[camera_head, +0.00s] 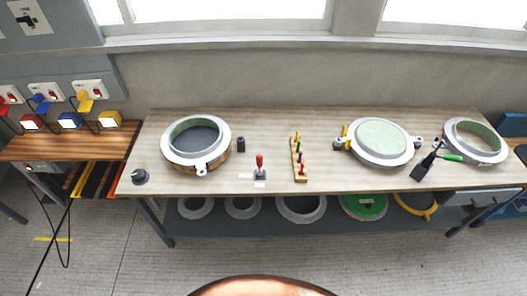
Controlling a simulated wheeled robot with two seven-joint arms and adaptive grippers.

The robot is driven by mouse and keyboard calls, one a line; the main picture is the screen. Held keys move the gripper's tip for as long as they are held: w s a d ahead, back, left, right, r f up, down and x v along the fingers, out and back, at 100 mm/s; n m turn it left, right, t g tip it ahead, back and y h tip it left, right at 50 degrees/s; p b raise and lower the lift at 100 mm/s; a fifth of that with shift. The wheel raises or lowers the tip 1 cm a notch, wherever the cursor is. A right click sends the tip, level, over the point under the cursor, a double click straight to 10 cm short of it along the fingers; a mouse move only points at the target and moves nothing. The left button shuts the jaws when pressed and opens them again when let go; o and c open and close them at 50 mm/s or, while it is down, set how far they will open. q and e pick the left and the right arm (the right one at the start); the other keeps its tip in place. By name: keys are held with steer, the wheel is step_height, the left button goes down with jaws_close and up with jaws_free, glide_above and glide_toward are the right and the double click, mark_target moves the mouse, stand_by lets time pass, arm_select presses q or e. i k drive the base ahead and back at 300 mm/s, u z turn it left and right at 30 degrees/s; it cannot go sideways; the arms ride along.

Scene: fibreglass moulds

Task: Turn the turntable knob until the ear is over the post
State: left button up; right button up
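A white ring mould (225,136) with a dark inside sits on a round brown base, likely the turntable (221,161), at the left of the bench. Its small ear (201,170) sticks out at the front, toward me. A short dark post (241,145) stands upright just right of the ring, apart from the ear. A dark round knob (140,177) sits at the bench's front left corner, left of the ring. Neither of my grippers is in view.
On the wooden bench (225,183), a red-handled lever (260,164) and a rack of coloured pegs (299,160) stand right of the ring. A lidded mould (382,140), a dark tool (426,166) and another ring (475,139) lie farther right. Rings fill the shelf below.

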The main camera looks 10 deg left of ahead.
mark_target(137, 176)
steer(key=u, duration=1.6)
